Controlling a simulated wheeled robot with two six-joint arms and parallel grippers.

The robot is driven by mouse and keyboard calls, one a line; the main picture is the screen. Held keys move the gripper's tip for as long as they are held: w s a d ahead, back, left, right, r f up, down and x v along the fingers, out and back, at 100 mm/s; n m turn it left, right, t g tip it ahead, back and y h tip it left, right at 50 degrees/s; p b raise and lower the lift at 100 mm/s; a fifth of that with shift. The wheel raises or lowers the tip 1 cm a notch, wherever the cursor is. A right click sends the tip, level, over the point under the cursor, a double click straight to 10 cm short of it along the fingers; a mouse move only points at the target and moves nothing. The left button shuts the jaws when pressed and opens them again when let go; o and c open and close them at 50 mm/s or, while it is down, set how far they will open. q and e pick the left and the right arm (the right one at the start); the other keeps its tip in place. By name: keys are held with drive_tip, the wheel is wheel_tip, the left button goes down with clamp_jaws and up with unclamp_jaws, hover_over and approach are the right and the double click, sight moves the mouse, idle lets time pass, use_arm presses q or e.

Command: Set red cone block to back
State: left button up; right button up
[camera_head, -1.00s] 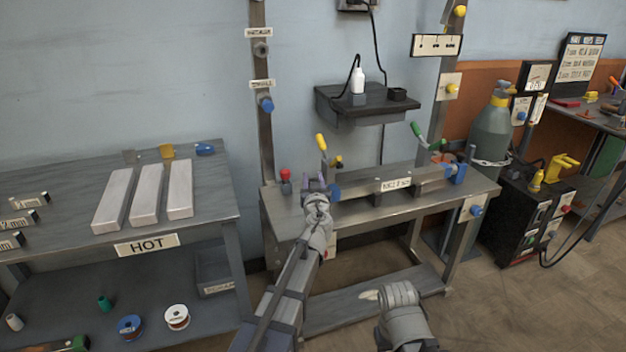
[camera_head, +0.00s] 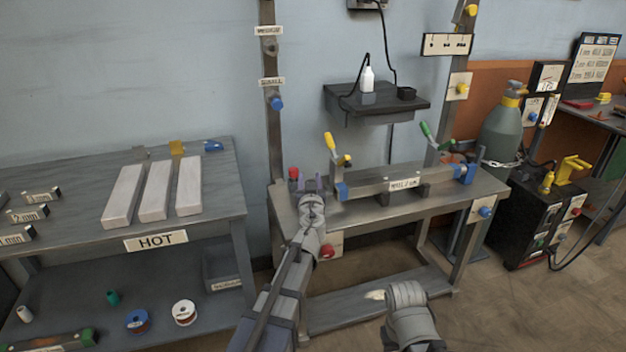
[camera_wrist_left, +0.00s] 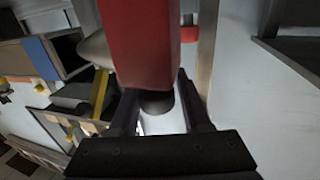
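A small red block (camera_head: 293,174) shows at the left end of the steel bench in the head view, just behind and left of my left gripper (camera_head: 311,184). In the left wrist view a red block (camera_wrist_left: 138,45) with a grey rounded end (camera_wrist_left: 157,102) is very close, in front of and partly between the spread fingers of my left gripper (camera_wrist_left: 158,95). The fingers look open, with a pale gap beside the grey end; contact cannot be told. My right gripper's fingers are not in view; only my right arm shows at lower right.
The steel bench (camera_head: 450,190) carries a clamped bar (camera_head: 375,187), with yellow (camera_head: 330,142) and green (camera_head: 427,130) handles. A left post (camera_head: 271,130) stands close behind. The HOT table (camera_head: 75,190) is left, and a dark shelf (camera_head: 400,103) hangs above.

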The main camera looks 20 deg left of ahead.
use_arm(q)
drive_tip(key=o, duration=0.4)
drive_tip(key=shift+s+a, duration=0.1)
drive_tip(key=v, duration=0.7)
drive_tip(key=shift+s, duration=0.4)
